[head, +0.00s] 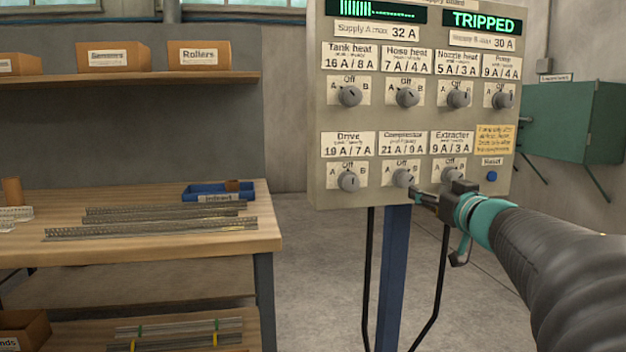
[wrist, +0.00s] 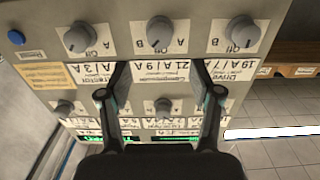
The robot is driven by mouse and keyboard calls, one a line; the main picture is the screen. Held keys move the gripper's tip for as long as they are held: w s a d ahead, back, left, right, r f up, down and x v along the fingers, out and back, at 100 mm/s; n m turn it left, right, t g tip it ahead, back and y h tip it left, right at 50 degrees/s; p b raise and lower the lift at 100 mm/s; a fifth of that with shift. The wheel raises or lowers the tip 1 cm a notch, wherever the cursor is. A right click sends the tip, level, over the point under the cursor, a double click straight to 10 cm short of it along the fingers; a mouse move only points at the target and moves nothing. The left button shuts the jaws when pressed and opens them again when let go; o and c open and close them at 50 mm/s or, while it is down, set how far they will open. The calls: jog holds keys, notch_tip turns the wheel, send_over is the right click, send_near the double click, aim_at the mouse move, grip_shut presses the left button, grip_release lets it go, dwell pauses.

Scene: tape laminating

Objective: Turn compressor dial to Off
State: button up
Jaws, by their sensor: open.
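The compressor dial (head: 403,178) is a round grey knob in the lower row of the panel, below its "Compressor 21 A / 9 A" label. Its plate marks A at left, Off at top and B at right; I cannot tell for sure which its pointer faces. In the wrist view, which is upside down, the dial (wrist: 160,32) lies beyond the fingertips, between their lines. My gripper (head: 414,193) is open and empty. In the head view it lies just below and right of the dial; no contact shows in the wrist view.
The grey panel (head: 420,118) carries several other dials, including Drive (head: 349,181) and Extractor (head: 452,174) on either side. A blue reset button (head: 491,176) is at lower right. The upper display (head: 485,22) reads "TRIPPED". A wooden workbench (head: 150,240) stands at left.

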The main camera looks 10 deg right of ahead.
aim_at(409, 181)
jog(key=w, duration=1)
jog(key=shift+w+b, duration=0.35)
jog(key=c, duration=1.1)
jog(key=shift+c, duration=0.2)
